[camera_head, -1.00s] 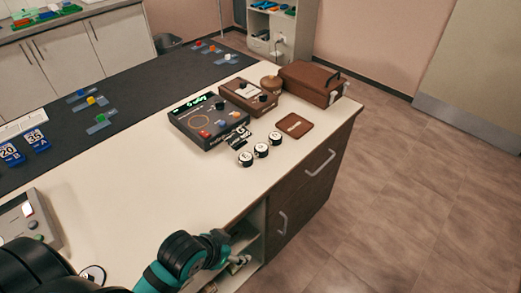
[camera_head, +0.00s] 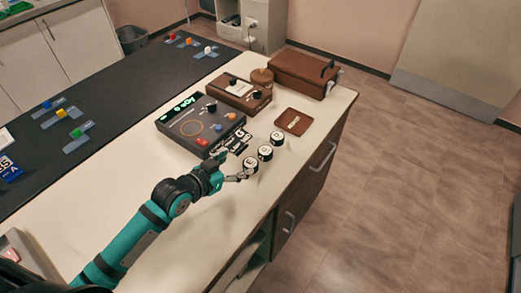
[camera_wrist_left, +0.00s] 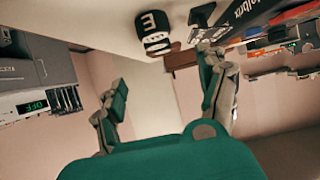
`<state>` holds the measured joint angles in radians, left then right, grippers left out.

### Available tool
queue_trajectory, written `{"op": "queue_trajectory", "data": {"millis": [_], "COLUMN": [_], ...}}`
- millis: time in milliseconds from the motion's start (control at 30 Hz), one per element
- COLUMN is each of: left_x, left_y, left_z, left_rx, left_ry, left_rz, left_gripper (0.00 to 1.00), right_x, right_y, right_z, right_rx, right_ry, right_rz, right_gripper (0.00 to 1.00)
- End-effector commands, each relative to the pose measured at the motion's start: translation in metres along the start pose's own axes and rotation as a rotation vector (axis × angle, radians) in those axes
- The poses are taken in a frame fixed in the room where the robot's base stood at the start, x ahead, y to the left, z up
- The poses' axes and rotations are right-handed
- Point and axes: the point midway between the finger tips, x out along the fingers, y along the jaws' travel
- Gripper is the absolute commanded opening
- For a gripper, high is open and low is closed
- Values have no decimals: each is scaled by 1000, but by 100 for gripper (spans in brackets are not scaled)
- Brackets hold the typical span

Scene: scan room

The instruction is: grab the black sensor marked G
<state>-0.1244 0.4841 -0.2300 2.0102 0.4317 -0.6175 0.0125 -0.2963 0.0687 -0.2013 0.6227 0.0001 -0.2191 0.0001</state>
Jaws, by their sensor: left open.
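Three black round sensors with white lettered tops stand in a row on the white counter: the near one (camera_head: 250,164), the middle one (camera_head: 265,152) and the far one (camera_head: 277,138). Their letters are too small to read surely in the head view, so I cannot tell which is G. My left gripper (camera_head: 237,168) is open and empty, just left of the near sensor. In the left wrist view, a black sensor (camera_wrist_left: 153,33) with a white mark like an E lies beyond the open fingers (camera_wrist_left: 160,78). My right gripper is not in view.
A dark control box (camera_head: 203,124) with knobs lies behind my left gripper. A brown device (camera_head: 239,93), a brown case (camera_head: 303,73) and a brown pad (camera_head: 292,121) stand farther back. The counter's right edge is close to the sensors.

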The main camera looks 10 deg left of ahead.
Motion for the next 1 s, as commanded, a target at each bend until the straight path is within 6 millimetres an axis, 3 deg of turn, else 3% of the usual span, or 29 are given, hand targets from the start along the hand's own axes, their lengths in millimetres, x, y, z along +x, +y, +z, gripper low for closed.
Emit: {"op": "queue_trajectory", "data": {"millis": [300, 700, 1000], "left_x": [69, 106, 142], "left_y": [0, 2, 4], "left_z": [-2, -3, -1], "left_rx": [0, -1, 1], "left_ry": [-1, -2, -2], "left_rz": [-1, -1, -2], "left_gripper": [75, 75, 75], "right_x": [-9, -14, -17], "right_y": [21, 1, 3], "right_z": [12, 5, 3], "right_rx": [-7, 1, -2], "right_ry": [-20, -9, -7], "right_rz": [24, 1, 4], "right_gripper": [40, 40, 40]}}
